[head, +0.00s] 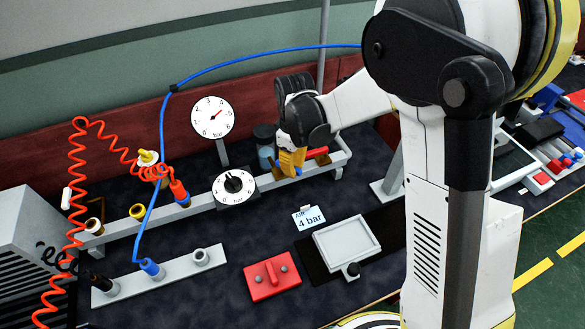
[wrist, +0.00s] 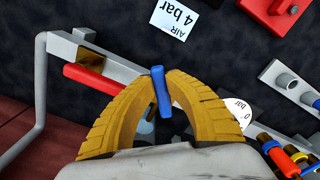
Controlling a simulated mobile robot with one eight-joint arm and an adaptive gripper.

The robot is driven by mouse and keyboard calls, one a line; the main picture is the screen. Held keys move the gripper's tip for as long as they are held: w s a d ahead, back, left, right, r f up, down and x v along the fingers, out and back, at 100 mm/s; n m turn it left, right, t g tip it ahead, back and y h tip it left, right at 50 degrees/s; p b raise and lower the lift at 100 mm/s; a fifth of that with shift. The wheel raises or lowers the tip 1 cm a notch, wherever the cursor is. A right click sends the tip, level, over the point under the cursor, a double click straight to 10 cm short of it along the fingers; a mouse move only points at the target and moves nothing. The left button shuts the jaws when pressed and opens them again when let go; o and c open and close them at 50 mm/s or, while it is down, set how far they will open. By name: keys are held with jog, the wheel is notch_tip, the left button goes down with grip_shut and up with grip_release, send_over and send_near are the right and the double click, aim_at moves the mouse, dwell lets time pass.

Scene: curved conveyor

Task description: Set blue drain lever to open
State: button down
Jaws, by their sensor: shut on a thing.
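The blue drain lever (wrist: 161,91) shows in the wrist view between the two yellow fingers of my gripper (wrist: 160,80). The fingers close on it from both sides near their tips. The lever runs almost upright in that picture. In the head view my gripper (head: 291,162) is at the right part of the grey pipe rail, beside a red handle (head: 317,152). The fingers hide most of the lever there. I cannot tell from these frames how the lever is turned relative to its valve.
An "AIR 4 bar" card (head: 308,218), a grey tray (head: 347,246) and a red block (head: 271,277) lie in front. Red and blue hoses are at left.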

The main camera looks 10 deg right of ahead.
jog(key=shift+d, duration=0.1)
dwell(0.4)
jog(key=c, duration=1.4)
grip_release()
